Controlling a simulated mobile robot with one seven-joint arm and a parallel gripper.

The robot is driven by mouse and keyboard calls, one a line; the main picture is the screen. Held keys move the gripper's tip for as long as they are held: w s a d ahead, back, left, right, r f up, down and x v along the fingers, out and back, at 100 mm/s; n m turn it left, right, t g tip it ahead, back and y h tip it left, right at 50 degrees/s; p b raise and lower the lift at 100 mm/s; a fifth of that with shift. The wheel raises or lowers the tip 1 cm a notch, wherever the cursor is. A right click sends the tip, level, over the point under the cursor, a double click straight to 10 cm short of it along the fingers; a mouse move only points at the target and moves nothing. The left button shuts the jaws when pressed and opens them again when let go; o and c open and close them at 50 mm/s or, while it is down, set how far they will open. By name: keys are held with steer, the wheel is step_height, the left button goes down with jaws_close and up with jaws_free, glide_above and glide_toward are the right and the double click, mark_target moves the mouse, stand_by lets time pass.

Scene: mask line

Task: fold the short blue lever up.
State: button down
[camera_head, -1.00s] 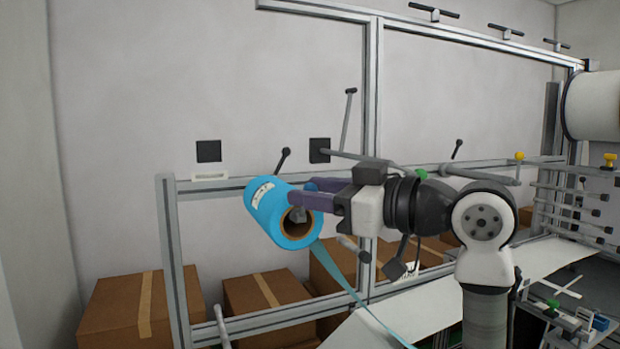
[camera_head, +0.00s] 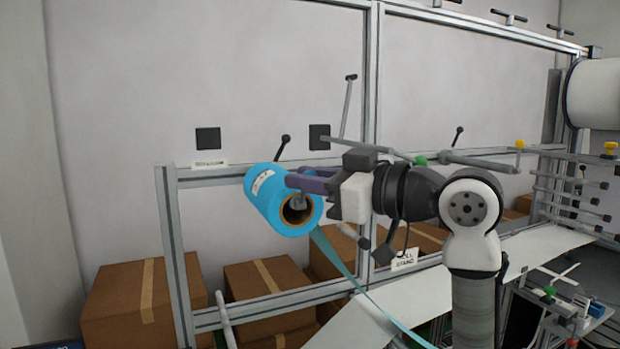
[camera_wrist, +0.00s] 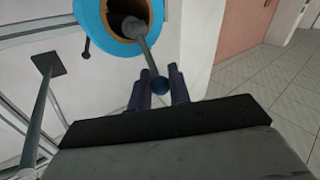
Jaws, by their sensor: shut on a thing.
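The short lever is a grey rod with a blue ball knob (camera_wrist: 160,85), seen in the wrist view running out from the core of the blue roll (camera_wrist: 108,42). My gripper (camera_wrist: 158,84) has its two dark purple fingers on either side of the knob, shut on it. In the head view my gripper (camera_head: 298,181) lies across the upper right edge of the blue roll (camera_head: 264,196), and its fingers hide the knob. Part of the lever's grey rod (camera_head: 300,204) shows below the fingers, in front of the brown core.
An aluminium frame (camera_head: 173,225) stands behind the roll, with cardboard boxes (camera_head: 120,305) below. A blue strip (camera_head: 345,265) runs down from the roll. A long grey rod with a dark end (camera_head: 346,108) and a horizontal grey bar (camera_head: 480,161) are close to my wrist.

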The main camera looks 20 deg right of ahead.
mark_target(303, 195)
steer(key=shift+r, duration=0.15)
steer(key=shift+w+r+m+g+h, duration=0.2)
steer(key=shift+w+m+g+h, duration=0.2)
steer(key=shift+g, duration=0.2)
steer(key=shift+w+r+m+g+h, duration=0.2)
steer(key=shift+w+m+g+h, duration=0.15)
steer(key=shift+g, duration=0.25)
steer(key=shift+w+r+m+g+h, duration=0.1)
steer(key=shift+w+m+g+h, duration=0.25)
steer(key=shift+w+m+g, duration=0.5)
steer(key=shift+s+g, duration=0.1)
steer(key=shift+g, duration=0.15)
steer(key=c, duration=1.3)
jaws_free()
steer(key=shift+c, duration=0.2)
steer(key=b+v, duration=0.2)
steer(key=v, duration=1.1)
steer(key=shift+s+d+r+b, duration=0.2)
steer(key=shift+s+b, duration=0.1)
steer(key=shift+b, duration=0.05)
